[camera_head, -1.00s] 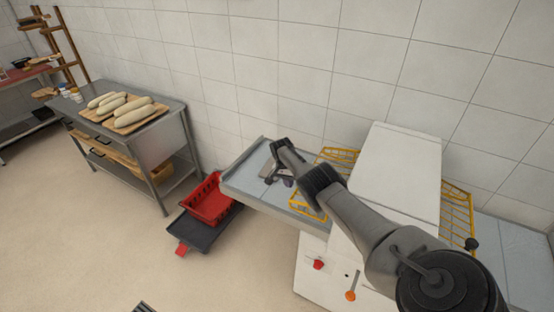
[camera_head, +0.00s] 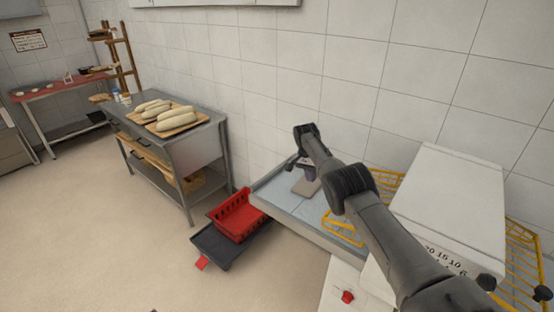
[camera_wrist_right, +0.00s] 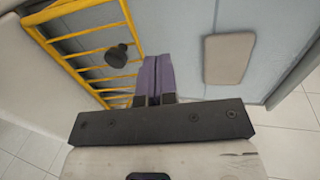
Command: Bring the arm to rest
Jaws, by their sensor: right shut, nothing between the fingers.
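My right arm reaches in from the lower right of the head view. Its gripper (camera_head: 309,173) points down over the grey-blue metal shelf (camera_head: 272,200) beside the white machine. In the right wrist view the purple fingers (camera_wrist_right: 157,76) are together with nothing between them. They are above the shelf surface, beside the yellow wire rack (camera_wrist_right: 82,50). A small beige slab (camera_wrist_right: 228,58) lies flat on the shelf, apart from the fingers; it also shows in the head view (camera_head: 305,188). My left gripper is not in view.
The white machine (camera_head: 450,200) and yellow guards stand at the right, close to my forearm. A red crate (camera_head: 238,216) sits on a dark dolly left of the shelf. A steel table (camera_head: 190,142) with pale loaves (camera_head: 170,117) stands further left. The floor at left is clear.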

